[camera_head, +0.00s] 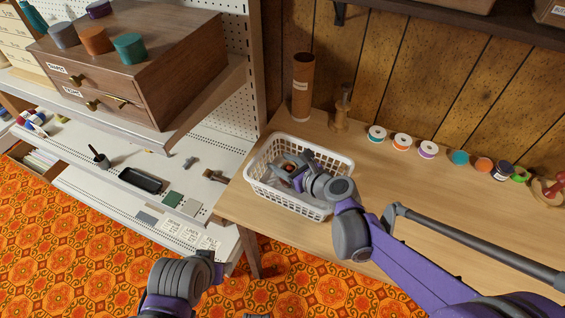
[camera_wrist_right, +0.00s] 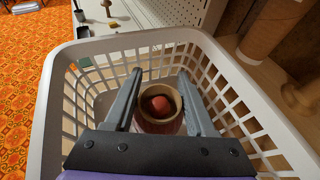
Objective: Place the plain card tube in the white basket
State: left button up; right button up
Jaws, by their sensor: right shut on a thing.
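The white basket (camera_head: 262,190) stands on the wooden table near its left end; its rim also shows in the right wrist view (camera_wrist_right: 60,100). My right gripper (camera_head: 290,172) reaches down inside the basket.
A tall brown tube with a label (camera_head: 302,85) and a wooden stand (camera_head: 341,110) are behind the basket. Several spools (camera_head: 402,141) line the table's back. A drawer cabinet (camera_head: 140,55) is on the shelf unit at left. The front middle table is under my right arm.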

jog(key=shift+f, duration=0.2)
jog(key=o, duration=1.3)
jog(key=shift+r, duration=0.15)
jog(key=shift+s+d+r, duration=0.1)
jog(key=shift+d+r, duration=0.05)
jog(key=shift+r, duration=0.05)
jog(key=p+v, duration=0.2)
jog(key=v, duration=0.9)
jog(key=shift+s+d, duration=0.2)
jog(key=shift+s, duration=0.05)
jog(key=shift+r, duration=0.1)
